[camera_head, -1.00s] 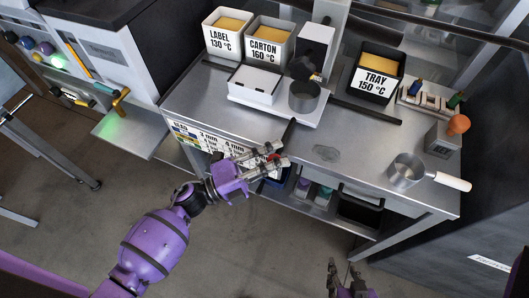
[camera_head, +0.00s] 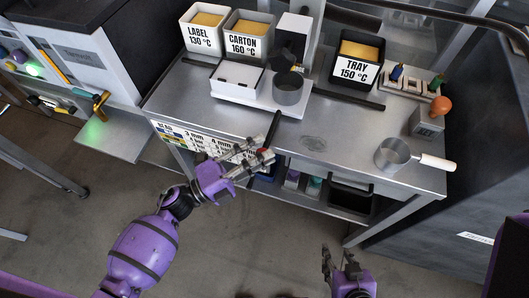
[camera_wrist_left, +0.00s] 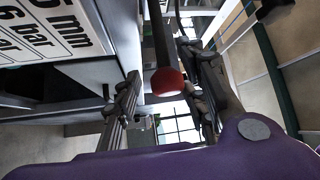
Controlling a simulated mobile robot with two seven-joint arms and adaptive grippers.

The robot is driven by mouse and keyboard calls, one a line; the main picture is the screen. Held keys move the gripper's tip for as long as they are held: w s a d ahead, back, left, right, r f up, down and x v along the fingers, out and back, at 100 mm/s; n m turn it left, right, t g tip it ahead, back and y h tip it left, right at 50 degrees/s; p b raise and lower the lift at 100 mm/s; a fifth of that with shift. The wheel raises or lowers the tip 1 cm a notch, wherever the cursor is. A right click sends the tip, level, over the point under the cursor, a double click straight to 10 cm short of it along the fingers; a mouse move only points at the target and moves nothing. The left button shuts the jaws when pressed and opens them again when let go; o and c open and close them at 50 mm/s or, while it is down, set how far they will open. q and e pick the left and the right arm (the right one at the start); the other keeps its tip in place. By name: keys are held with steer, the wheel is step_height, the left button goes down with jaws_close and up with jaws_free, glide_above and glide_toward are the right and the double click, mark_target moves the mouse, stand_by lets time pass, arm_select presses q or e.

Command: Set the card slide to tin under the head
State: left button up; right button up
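A white slide plate (camera_head: 262,103) on the bench carries a white box (camera_head: 236,78) on its left and a round grey metal tin (camera_head: 288,92) on its right. A black head (camera_head: 290,40) on a white column stands just behind the tin; I cannot tell whether it is directly above it. A dark lever (camera_head: 273,125) sticks out from the bench front, ending in a red knob (camera_wrist_left: 167,82). My left gripper (camera_head: 255,150) is at this lever, fingers open on either side of the knob; contact is unclear. My right gripper (camera_head: 338,262) is low, empty and looks open.
A handled metal pot (camera_head: 392,155) is at the bench's right. A printed settings card (camera_head: 190,140) hangs on the bench front, close beside my left gripper.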

arm_select(q)
steer(key=v, duration=1.1)
steer(key=shift+f, duration=0.1)
steer(key=w+a+n+t+y, duration=0.3)
steer(key=w+n+t+y, duration=0.1)
steer(key=w+n, duration=0.2)
steer(key=a+f+n+t+y+p, duration=0.1)
steer(key=a+f+n+t+y, duration=0.1)
steer(key=a+f+n+y, duration=0.65)
steer(key=s+f+n+g+y+p, duration=0.1)
steer(key=s+f+n+g+y, duration=0.1)
steer(key=s+n, duration=0.5)
steer(key=s+d+f+n+g+y+p, duration=0.1)
steer(key=s+n, duration=0.5)
steer(key=s, duration=0.9)
step_height(320, 180, down, 2)
steer(key=g+y+p, duration=0.1)
steer(key=g+y, duration=0.1)
steer(key=g, duration=0.1)
steer(key=shift+d+n, duration=0.3)
steer(key=shift+n, duration=0.05)
arm_select(e)
steer(key=r, duration=0.2)
steer(key=a+r, duration=0.1)
steer(key=shift+w+r, duration=0.25)
steer(key=shift+w, duration=0.1)
